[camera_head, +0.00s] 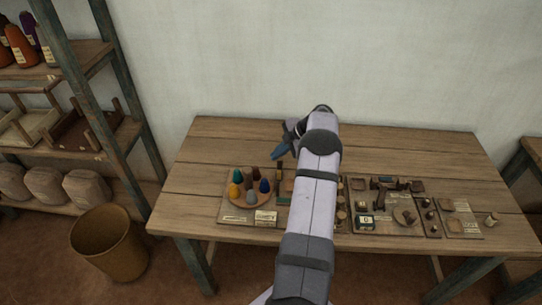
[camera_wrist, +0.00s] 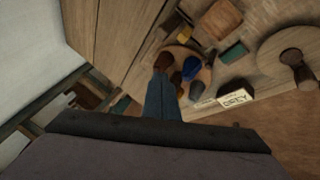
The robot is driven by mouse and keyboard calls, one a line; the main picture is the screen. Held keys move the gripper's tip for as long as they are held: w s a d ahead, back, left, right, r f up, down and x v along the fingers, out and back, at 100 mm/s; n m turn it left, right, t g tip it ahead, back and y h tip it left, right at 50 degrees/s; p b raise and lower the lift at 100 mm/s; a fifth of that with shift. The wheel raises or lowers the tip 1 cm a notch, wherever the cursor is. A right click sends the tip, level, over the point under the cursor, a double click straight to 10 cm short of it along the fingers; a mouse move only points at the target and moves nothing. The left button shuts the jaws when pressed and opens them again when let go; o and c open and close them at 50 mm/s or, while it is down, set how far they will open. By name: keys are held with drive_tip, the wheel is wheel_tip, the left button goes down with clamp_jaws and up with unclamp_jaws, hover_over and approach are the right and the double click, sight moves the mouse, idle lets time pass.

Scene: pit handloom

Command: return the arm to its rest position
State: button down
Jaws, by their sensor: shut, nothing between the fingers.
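My gripper (camera_head: 281,152) is shut and empty, held above the wooden table near its middle. Its blue fingers (camera_wrist: 162,98) also show in the wrist view, closed together, close in the picture to the round tray of colored cones. My arm reaches from the bottom of the head view up over the table and bends there, hiding part of the tabletop and some items behind it. I cannot tell the exact height of the fingers above the table.
The wooden table (camera_head: 228,145) carries a round tray (camera_head: 233,200) with several colored cones at front left. Small tools and labelled boards (camera_head: 377,226) lie at front right. The back of the table is clear. A shelf (camera_head: 70,150) and a basket (camera_head: 107,245) stand at left.

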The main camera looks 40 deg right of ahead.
drive_tip(key=shift+s+d+r, duration=0.2)
drive_tip(key=shift+r, duration=0.2)
